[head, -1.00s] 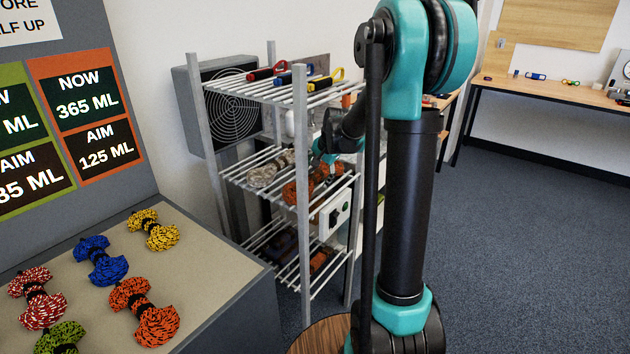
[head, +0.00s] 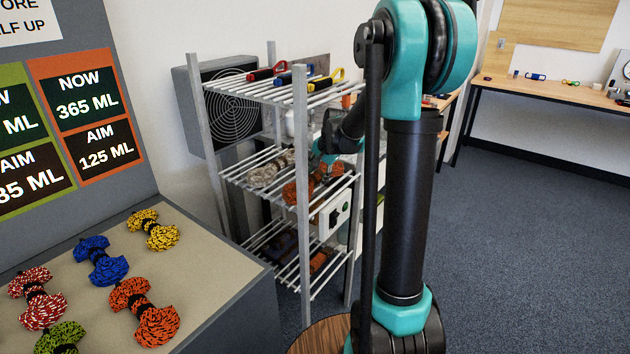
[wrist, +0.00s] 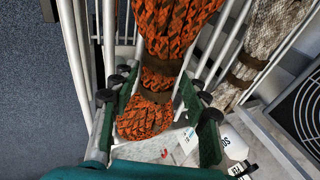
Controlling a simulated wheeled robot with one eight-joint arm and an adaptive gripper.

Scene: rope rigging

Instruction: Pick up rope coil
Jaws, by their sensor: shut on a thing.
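An orange and black rope coil (head: 297,193) with a brown band at its waist is at the middle shelf of the metal rack. In the wrist view the coil (wrist: 175,30) fills the top middle, running down between the fingers. My gripper (wrist: 159,82) is shut on its narrow banded waist, one finger on each side. I cannot tell whether the coil still touches the shelf bars.
A grey-white coil (head: 268,172) lies beside it on the same shelf, close by in the wrist view (wrist: 268,35). Rack posts (head: 302,180) and the top shelf (head: 285,90) hem in the space. Other coils lie on the bench (head: 205,240) at the front left.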

